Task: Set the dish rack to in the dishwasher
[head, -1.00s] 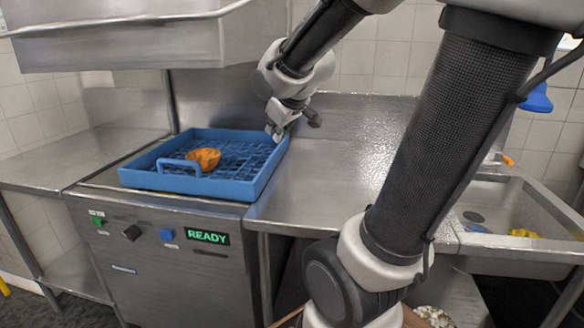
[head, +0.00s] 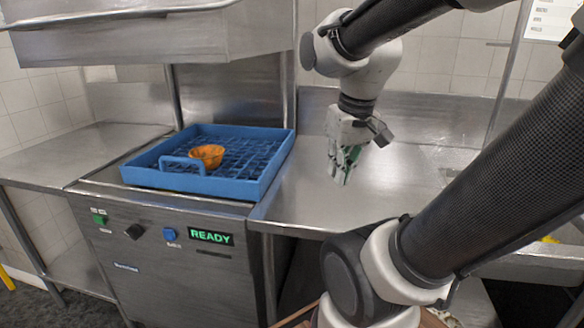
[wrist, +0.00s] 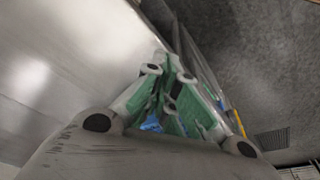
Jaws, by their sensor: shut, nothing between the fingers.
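The blue dish rack (head: 245,188) sits on the dishwasher's (head: 160,245) bed, under the raised metal hood (head: 150,40). Its front handle stands up at the near left side. An orange bowl (head: 207,155) is inside the rack. My gripper (head: 340,184) points down over the metal counter to the right of the rack, clear of it. Its green-padded fingers (wrist: 172,62) are closed together and empty in the wrist view. The rack is not clearly visible there; only a small blue patch shows between the finger links.
The dishwasher's display reads READY (head: 212,237). The steel counter (head: 310,200) right of the machine is bare, as is the left counter (head: 75,158). A sink at the right is mostly hidden by my arm. The wrist view shows the counter edge and dark floor (wrist: 250,60).

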